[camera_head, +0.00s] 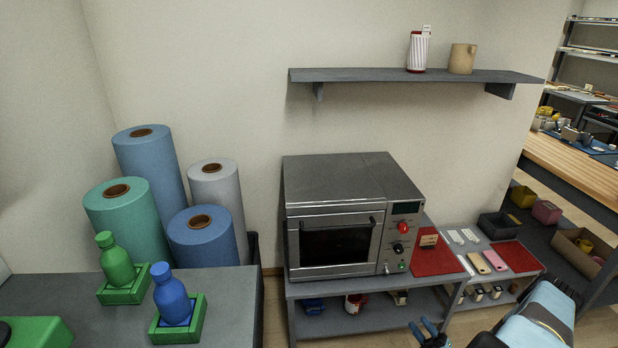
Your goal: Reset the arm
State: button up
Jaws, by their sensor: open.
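My arm (541,316) enters at the bottom right of the head view, in front of the low table. My gripper (425,333) is at the bottom edge, left of the arm, with blue fingertips apart and nothing seen between them. It is below the front of the oven table. The rest of the gripper is cut off by the frame. The mug press oven (350,215) stands shut on a grey table (359,287), with red and black knobs on its right side.
A red mat (437,262) lies right of the oven. A wall shelf (400,76) holds a striped container (417,52) and a tan mug (462,59). Green (115,262) and blue (172,299) bottles stand in green holders at left, near large rolls (150,170).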

jog(key=w+a+r+n+g, duration=0.1)
jog(key=w+r+n+g, duration=0.2)
jog(key=r+n+g, duration=0.65)
jog(key=w+a+r+n+g, duration=0.2)
jog(key=r+n+g, duration=0.3)
jog(key=r, duration=0.7)
jog(key=w+a+r+n+g, duration=0.1)
jog(key=w+r+n+g, duration=0.3)
jog(key=r+n, duration=0.6)
jog(key=s+a+r+n+g+h, duration=0.1)
jog(key=s+a+r+n+h, duration=0.15)
jog(key=r, duration=0.45)
jog(key=s+a+r+n+g+h, duration=0.1)
jog(key=s+a+r+n+h, duration=0.1)
jog(key=r+n+h, duration=0.3)
jog(key=s+a+r+n+g+h, duration=0.1)
jog(key=s+a+r+n, duration=0.15)
jog(key=r, duration=0.55)
jog(key=s+a+r+n+t+h, duration=0.2)
jog(key=s+r+n+t+h, duration=0.2)
jog(key=s+r+n, duration=0.3)
jog(key=s+a+r+n+t+h, duration=0.2)
jog(key=s+r+n+t+h, duration=0.2)
jog(key=s+r+n, duration=0.3)
jog(key=s+r+t, duration=0.1)
jog(key=s+r, duration=0.2)
jog(key=s, duration=0.4)
jog(key=shift+s+r+n, duration=0.25)
jog(key=shift+s+n, duration=0.1)
jog(key=shift+s, duration=0.05)
